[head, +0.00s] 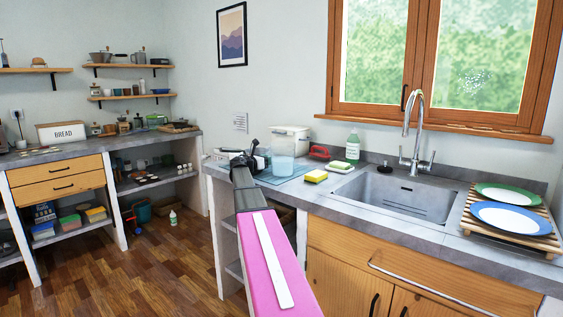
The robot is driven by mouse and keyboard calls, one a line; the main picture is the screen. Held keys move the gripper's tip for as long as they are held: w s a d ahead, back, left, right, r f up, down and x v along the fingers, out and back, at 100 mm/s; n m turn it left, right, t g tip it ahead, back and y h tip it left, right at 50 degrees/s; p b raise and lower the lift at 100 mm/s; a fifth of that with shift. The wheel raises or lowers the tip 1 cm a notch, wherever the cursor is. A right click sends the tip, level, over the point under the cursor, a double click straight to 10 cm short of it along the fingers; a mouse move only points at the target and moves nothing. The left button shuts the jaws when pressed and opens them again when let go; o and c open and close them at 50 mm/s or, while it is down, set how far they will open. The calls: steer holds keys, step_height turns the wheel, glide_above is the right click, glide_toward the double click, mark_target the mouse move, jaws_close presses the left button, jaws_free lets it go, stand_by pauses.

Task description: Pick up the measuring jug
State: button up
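The measuring jug appears to be the clear, bluish vessel (283,160) standing upright on the grey counter, left of the sink. It stands at a blue-grey mat and in front of a lidded clear box. My gripper (250,152) is at the end of my pink and grey arm, just left of the jug in the picture. Whether it touches the jug cannot be told. The gripper is small and dark against other dark items, so its fingers and opening are not clear.
The lidded box (292,135) stands behind the jug. A yellow-green sponge (316,176), another sponge (340,167), a red item (319,152) and a soap bottle (352,147) lie to its right. The sink (400,194) and a plate rack (505,238) are further right.

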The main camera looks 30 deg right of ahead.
jaws_close()
stand_by(1.4)
